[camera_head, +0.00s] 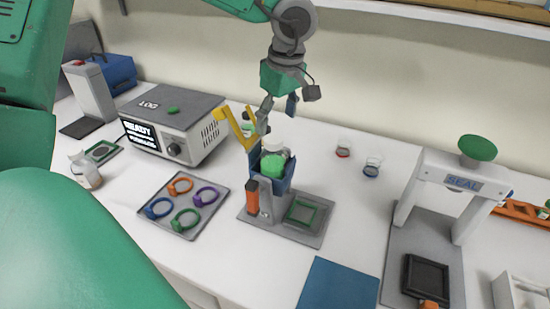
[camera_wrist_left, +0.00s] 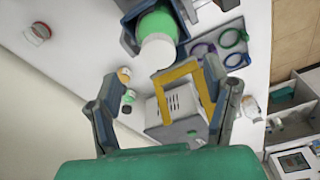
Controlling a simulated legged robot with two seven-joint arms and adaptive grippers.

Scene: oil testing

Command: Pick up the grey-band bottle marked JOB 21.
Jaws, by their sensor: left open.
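My left gripper (camera_head: 277,108) hangs over the bench in the head view, just above and behind a blue holder (camera_head: 284,184). Its fingers stand apart in the left wrist view (camera_wrist_left: 172,86), with nothing between them that I can see gripped. In the holder sits a green container with a white cap (camera_head: 272,164), also near the top of the left wrist view (camera_wrist_left: 158,48). A small bottle with brownish contents (camera_head: 86,170) stands at the far left. Other small jars show a red band (camera_head: 343,149) and a blue band (camera_head: 373,167). I cannot make out a grey band or JOB 21.
A yellow bracket (camera_head: 234,128) rises beside the holder, close to my fingers. A grey tray of coloured rings (camera_head: 183,233) and a grey box with a display (camera_head: 190,112) lie left. A SEAL press (camera_head: 462,183) stands right. The bench between holder and press is mostly clear.

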